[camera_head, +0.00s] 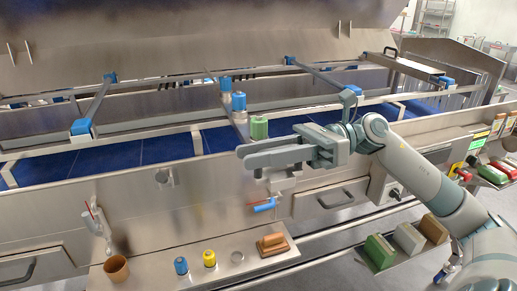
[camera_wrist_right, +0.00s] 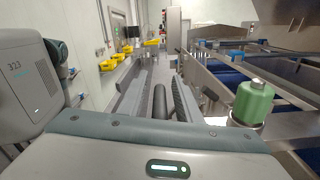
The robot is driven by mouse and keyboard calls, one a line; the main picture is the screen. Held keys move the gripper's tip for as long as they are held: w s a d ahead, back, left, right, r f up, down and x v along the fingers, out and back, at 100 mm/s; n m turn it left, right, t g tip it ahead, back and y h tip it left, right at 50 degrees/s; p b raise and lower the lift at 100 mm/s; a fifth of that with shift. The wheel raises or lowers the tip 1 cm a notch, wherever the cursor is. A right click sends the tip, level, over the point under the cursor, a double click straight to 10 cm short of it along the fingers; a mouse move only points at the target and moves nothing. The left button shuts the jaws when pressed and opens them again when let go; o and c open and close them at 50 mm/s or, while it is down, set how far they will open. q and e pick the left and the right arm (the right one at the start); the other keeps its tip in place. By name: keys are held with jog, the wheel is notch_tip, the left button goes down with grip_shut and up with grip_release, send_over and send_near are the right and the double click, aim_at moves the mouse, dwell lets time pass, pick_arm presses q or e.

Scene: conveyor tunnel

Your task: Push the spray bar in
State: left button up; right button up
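Several thin metal bars cross the blue conveyor. The middle bar (camera_head: 215,82) runs toward the front rail, with blue caps (camera_head: 238,102) near its front end. A green cap (camera_head: 259,128) stands beside them at the front rail; it also shows at the right in the right wrist view (camera_wrist_right: 254,102). I cannot tell for certain which bar is the spray bar. Contact with the bar cannot be made out. My left gripper is out of view.
A blue-handled valve (camera_head: 265,205) sits below my right gripper. A front shelf (camera_head: 217,270) holds a brown cup (camera_head: 116,268), blue and yellow caps and a brown block (camera_head: 272,243). Green, grey and brown blocks stand on a lower right tray. A raised steel hood spans the back.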

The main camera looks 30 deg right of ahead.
aim_at(251, 142)
grip_shut()
jog(key=shift+w, duration=0.1)
jog(key=w, duration=0.2)
jog(key=w+d, duration=0.1)
jog(key=w, duration=0.1)
jog(key=shift+w+d+b, duration=0.1)
jog(key=shift+w+b, duration=0.1)
jog(key=shift+b, duration=0.15)
grip_release()
jog(key=shift+s, duration=0.1)
